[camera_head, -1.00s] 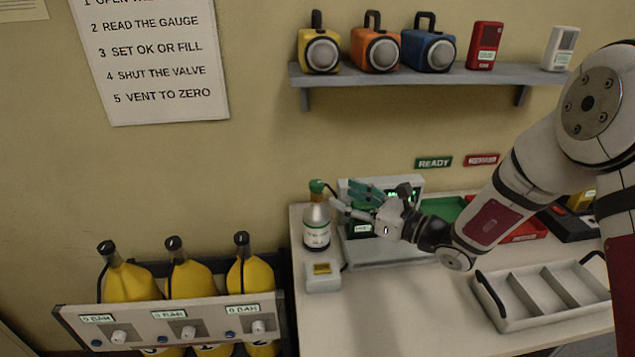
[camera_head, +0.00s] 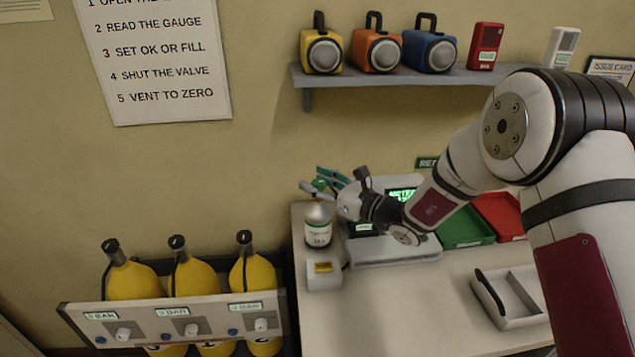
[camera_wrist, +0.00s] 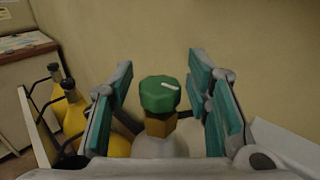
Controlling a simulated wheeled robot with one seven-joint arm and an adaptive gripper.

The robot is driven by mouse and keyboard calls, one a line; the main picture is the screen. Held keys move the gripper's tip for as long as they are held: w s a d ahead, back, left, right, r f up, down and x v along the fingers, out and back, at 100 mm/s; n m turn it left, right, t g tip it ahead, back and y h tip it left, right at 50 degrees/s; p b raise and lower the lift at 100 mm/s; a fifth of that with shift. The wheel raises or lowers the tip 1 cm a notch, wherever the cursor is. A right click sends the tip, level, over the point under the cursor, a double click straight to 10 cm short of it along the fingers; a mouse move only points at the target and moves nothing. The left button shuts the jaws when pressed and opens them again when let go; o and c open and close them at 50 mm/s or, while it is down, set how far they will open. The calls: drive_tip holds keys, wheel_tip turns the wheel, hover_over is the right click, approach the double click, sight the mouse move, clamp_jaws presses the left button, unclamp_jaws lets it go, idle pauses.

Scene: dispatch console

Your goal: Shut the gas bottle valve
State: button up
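The gas bottle (camera_head: 318,236) is small and grey with a white label. It stands upright at the left end of the counter. Its green valve knob (camera_wrist: 160,92), with a white pointer mark, sits on a brass neck in the wrist view. My gripper (camera_head: 322,184) is at the bottle's top. In the wrist view its teal finger pads stand open on both sides of the knob (camera_wrist: 159,70), with a visible gap on each side. In the head view the fingers largely hide the knob and neck.
A grey device with a lit green display (camera_head: 402,196) stands right of the bottle. A small grey box (camera_head: 323,276) sits in front of it. Several yellow cylinders (camera_head: 190,277) stand in a rack at left. A divided tray (camera_head: 505,297) is at right; a shelf (camera_head: 400,77) hangs above.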

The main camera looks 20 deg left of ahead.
clamp_jaws()
